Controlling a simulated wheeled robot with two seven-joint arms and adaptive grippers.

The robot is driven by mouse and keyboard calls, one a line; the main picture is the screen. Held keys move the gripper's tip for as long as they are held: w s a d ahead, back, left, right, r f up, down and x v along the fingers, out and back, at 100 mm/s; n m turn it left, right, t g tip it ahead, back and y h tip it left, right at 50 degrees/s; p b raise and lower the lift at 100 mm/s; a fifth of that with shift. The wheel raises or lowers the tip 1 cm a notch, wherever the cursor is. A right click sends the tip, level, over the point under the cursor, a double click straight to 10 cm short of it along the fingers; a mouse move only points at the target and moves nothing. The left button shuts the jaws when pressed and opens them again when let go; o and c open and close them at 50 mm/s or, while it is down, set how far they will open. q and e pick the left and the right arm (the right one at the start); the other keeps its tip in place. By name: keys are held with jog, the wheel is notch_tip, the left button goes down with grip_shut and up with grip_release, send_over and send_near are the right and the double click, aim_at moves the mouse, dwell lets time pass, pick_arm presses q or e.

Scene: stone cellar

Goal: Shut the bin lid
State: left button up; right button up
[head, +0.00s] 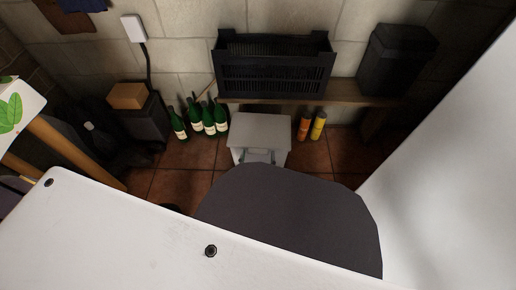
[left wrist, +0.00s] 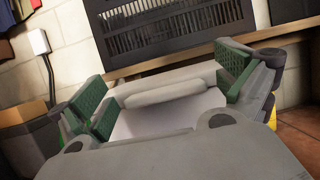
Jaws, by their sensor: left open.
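A light grey box-shaped bin (head: 262,128) stands on the tiled floor below the shelf, in the middle of the head view. Its flat pale lid (head: 258,122) faces up; I cannot tell how far it is raised. My left gripper (head: 258,157) is at the bin's near edge, mostly hidden behind my own dark wrist. In the left wrist view my left gripper (left wrist: 165,95) is open, its green pads wide apart. The pale bin (left wrist: 150,122), with a rounded grey edge, shows between and beyond the pads. Contact is unclear. My right gripper is not in view.
Several green bottles (head: 208,120) stand left of the bin. An orange canister (head: 304,126) and a yellow canister (head: 318,126) stand to its right. A black slatted crate (head: 275,68) and a dark lidded container (head: 397,60) are on the wooden shelf (head: 345,92) behind.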

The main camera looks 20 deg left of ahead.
pick_arm(q)
jog(key=shift+r, duration=0.15)
notch_tip(320, 180, up, 10)
jog(key=shift+f, duration=0.2)
dwell(0.9)
dwell(0.5)
